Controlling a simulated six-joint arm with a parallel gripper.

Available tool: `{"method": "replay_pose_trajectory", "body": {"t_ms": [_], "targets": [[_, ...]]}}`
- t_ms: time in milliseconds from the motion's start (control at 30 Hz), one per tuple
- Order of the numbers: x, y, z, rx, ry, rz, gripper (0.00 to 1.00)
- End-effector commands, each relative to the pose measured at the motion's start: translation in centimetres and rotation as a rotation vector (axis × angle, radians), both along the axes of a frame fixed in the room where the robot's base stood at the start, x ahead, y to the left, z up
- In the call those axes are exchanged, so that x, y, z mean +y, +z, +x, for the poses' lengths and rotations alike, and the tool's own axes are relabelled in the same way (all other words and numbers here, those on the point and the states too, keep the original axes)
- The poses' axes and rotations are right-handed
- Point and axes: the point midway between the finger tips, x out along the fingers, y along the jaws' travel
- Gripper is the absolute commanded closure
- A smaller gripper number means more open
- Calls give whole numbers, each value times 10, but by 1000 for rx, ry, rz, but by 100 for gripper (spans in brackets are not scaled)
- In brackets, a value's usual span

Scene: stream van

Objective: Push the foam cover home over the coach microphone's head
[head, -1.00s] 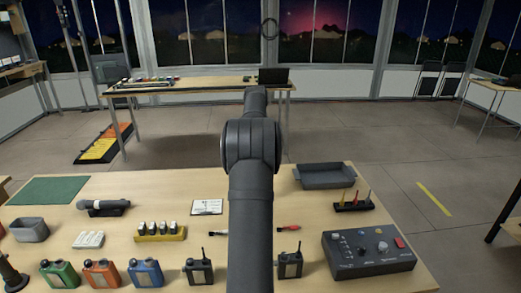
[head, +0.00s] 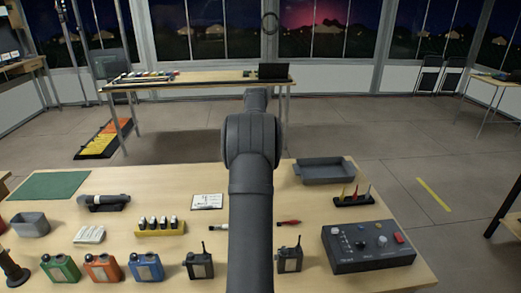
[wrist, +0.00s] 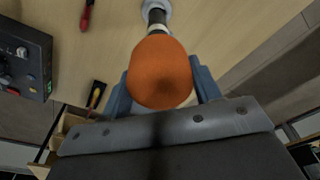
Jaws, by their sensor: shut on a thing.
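The orange foam cover (wrist: 160,72) sits between the blue fingers of my gripper (wrist: 160,88) in the wrist view. My gripper is shut on it. Just beyond the foam, a dark microphone stem (wrist: 157,20) with a pale ring runs up to a light grey round base (wrist: 156,5) on the table. The foam is in line with the stem and covers the microphone's head from this angle. I cannot tell how far the foam is over the head. In the head view my arm hides the gripper, the foam and this microphone.
A control box with knobs (head: 368,249) stands at the right of the table (head: 130,215), with a small rack of pens (head: 354,201) and a grey tray (head: 324,172) behind it. Radios (head: 198,262) line the front. A dark handheld microphone (head: 104,202) lies in a cradle at left.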

Motion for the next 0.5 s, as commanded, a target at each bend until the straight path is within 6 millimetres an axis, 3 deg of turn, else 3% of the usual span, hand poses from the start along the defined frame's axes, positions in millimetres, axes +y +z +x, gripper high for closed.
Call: {"method": "replay_pose_trajectory", "body": {"t_ms": [400,433,500], "targets": [[0,-10,0,1,0,0,64],[0,-10,0,1,0,0,41],[0,-10,0,1,0,1,27]]}}
